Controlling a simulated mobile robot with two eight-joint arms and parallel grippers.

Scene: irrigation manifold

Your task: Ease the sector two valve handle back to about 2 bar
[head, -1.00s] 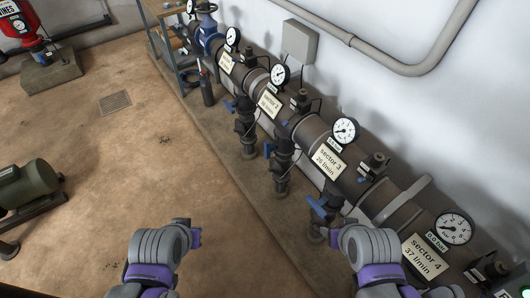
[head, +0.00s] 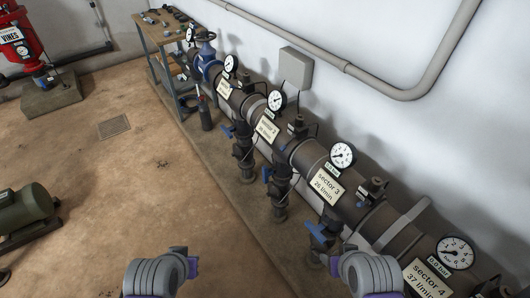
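The sector 2 sign (head: 267,130) is on the dark manifold pipe (head: 299,152), with a round white gauge (head: 276,100) above it. The gauge's needle and its small label are too small to read. A blue lever handle (head: 266,175) on the middle dropping branch (head: 280,195) appears to be sector two's. My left gripper (head: 186,262) is low in the picture over the floor, well away from the handle. My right gripper (head: 343,262) is near the bottom, below the sector 3 handle. Neither visibly touches anything, and their finger gaps do not show clearly.
Other blue handles, one up-left (head: 227,132) and one lower right (head: 317,231), flank the middle one. Sector 3 (head: 325,186) and sector 4 (head: 428,280) signs are nearer. A shelf table (head: 163,35) stands at the far end. The brown floor (head: 150,180) is open.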

